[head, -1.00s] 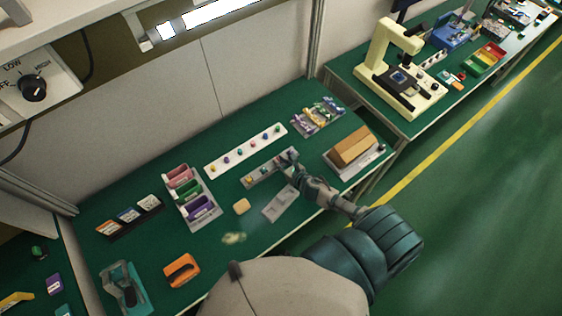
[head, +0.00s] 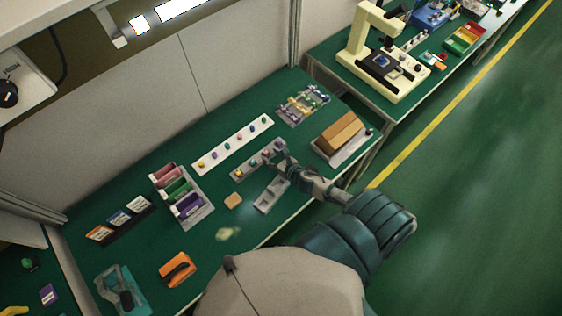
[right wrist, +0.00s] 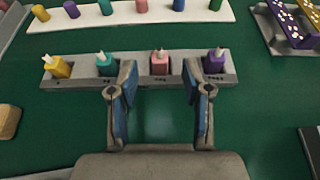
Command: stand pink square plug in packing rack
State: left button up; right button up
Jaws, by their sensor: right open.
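A pink square plug (right wrist: 160,64) stands upright in a slot of a grey rack (right wrist: 85,83), with a pale tip on top. The same rack shows in the head view (head: 240,174). Yellow (right wrist: 59,68), teal (right wrist: 106,64) and purple (right wrist: 214,61) plugs stand in its other slots. My right gripper (right wrist: 160,95) is open and empty. Its fingers are apart on the near side of the rack, with the pink plug beyond the gap between them. In the head view my right gripper (head: 279,158) is at the rack, partly covering it. My left gripper is out of view.
A white strip (head: 218,157) with several coloured plugs lies behind the rack. A grey tray (head: 271,195) lies in front. A bin of coloured blocks (head: 205,212) stands left, a brown block on a base (head: 341,131) right.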

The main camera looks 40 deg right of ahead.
jog(key=v, duration=1)
jog(key=shift+f, duration=0.1)
